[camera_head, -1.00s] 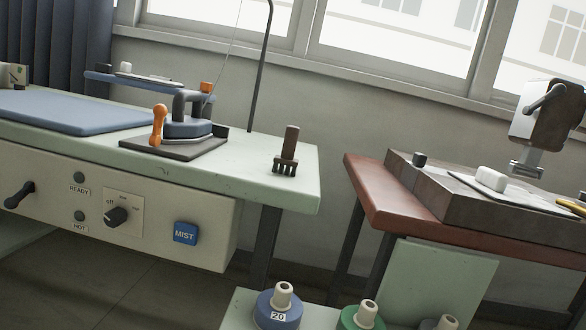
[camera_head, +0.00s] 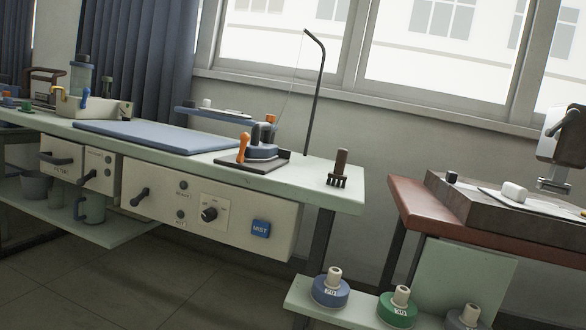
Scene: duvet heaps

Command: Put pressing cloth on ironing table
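The ironing table (camera_head: 330,200) is a pale green table with a flat blue pad (camera_head: 155,136) on its top. An iron (camera_head: 262,148) with an orange handle part sits on a dark rest (camera_head: 250,165) to the right of the pad. I cannot identify a pressing cloth for certain. A thin white sheet (camera_head: 535,207) lies on the grey slab of the right table, with a white block (camera_head: 514,192) on it; I cannot tell whether it is cloth. My gripper is not in view.
A narrow blue board (camera_head: 215,116) stands behind the pad. A brush (camera_head: 340,170) stands near the table's right end. The red-brown table (camera_head: 412,203) is across a gap at right. Weights, blue (camera_head: 331,291) and green (camera_head: 398,309), stand on a low shelf. Floor shows at lower left.

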